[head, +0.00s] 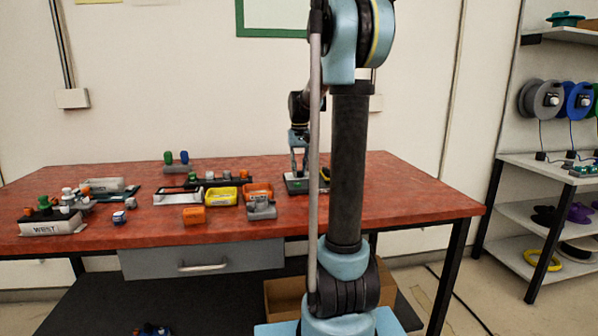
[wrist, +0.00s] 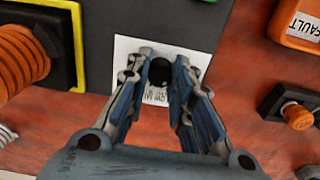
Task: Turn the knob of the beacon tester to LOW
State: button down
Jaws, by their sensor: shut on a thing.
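The beacon tester appears to be the dark grey box (wrist: 98,32) with a white label plate in the wrist view. In the head view it is the dark box (head: 297,187) on the red table. A round black knob (wrist: 160,71) stands on the white plate (wrist: 125,50). My gripper (wrist: 162,80) has its two fingers on either side of the knob, shut on it. In the head view my gripper (head: 298,162) is small and reaches down at the box. Print beside the knob is partly hidden by the fingers, and I cannot read the knob's setting.
An orange corrugated part (wrist: 20,55) sits left in the wrist view. An orange block marked FAULT (wrist: 300,25) and an orange plug (wrist: 298,116) are at right. In the head view, a yellow tray (head: 221,196) and several small parts stand left of the tester. The table's right end is clear.

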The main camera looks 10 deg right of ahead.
jog(key=shift+w+m, duration=0.1)
jog(key=shift+m, duration=2.7)
jog(key=c, duration=1.4)
grip_release()
notch_tip(320, 180, up, 12)
